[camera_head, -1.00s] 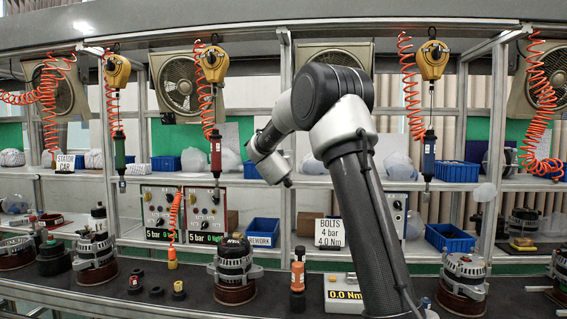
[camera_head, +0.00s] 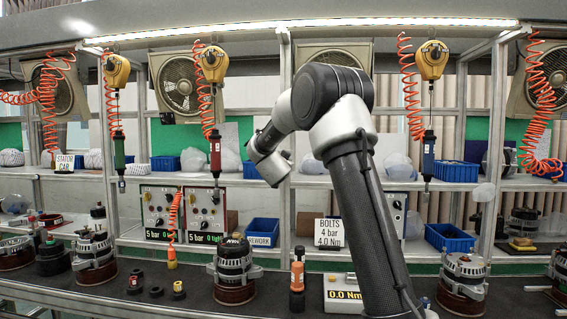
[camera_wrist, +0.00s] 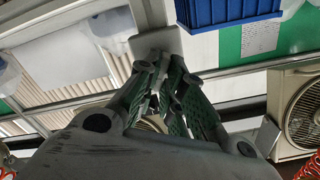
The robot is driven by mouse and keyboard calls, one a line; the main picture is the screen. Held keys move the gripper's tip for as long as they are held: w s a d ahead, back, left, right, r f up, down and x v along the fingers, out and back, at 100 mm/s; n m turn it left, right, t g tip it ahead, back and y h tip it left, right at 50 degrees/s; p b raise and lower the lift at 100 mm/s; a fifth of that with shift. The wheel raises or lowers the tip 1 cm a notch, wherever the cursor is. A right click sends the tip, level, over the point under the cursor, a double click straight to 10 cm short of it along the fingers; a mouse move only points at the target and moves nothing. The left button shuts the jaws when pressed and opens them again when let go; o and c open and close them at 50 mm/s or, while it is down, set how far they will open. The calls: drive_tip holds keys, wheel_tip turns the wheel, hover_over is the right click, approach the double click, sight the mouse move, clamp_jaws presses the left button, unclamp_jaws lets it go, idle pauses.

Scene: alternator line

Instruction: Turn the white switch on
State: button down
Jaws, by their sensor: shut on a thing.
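In the wrist view, my gripper (camera_wrist: 162,72) has its two green-padded fingers closed together, right in front of a pale box on the shelf frame. The pale box, which appears to be the white switch (camera_wrist: 154,42), is partly covered by the fingertips. Its lever cannot be made out between the fingers. In the head view, my arm reaches up and left to the shelf rack, and the gripper cannot be made out there. The long light strip (camera_head: 300,29) along the top of the rack is bright white.
A blue bin (camera_wrist: 228,10) is close above the fingers in the wrist view, and a fan (camera_wrist: 298,112) is at right. In the head view, a BOLTS sign (camera_head: 329,232), control boxes (camera_head: 183,213) and hanging screwdrivers (camera_head: 215,152) surround the arm. Alternators (camera_head: 234,268) stand on the bench.

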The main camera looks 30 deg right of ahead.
idle(0.4)
drive_tip(key=c, duration=1.5)
unclamp_jaws()
drive_tip(key=shift+c, duration=0.2)
drive_tip(key=v, duration=1.2)
